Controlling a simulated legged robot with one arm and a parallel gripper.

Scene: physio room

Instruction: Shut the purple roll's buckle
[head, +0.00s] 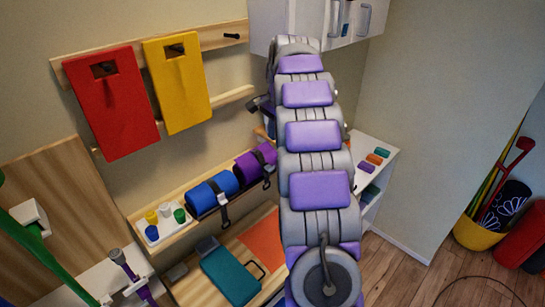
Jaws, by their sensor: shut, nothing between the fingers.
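The purple roll (247,166) lies on a wooden wall shelf, right of a blue roll (205,193). A dark strap (262,162) goes round the purple roll near its right end, and a dark piece hangs at its front. I cannot tell how the buckle's parts sit. My purple-and-grey arm rises through the middle of the view and covers the area right of the roll. A small dark part of my gripper (257,105) shows beside the arm, above the purple roll and apart from it. Its fingertips are mostly hidden, and no object shows in it.
The blue roll has a strap with a hanging buckle (223,199). A white tray (150,234) with small cups stands left of it. Red (112,105) and yellow (176,85) boards hang above. A white cabinet (280,18) is overhead. A teal case (230,275) lies below the shelf.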

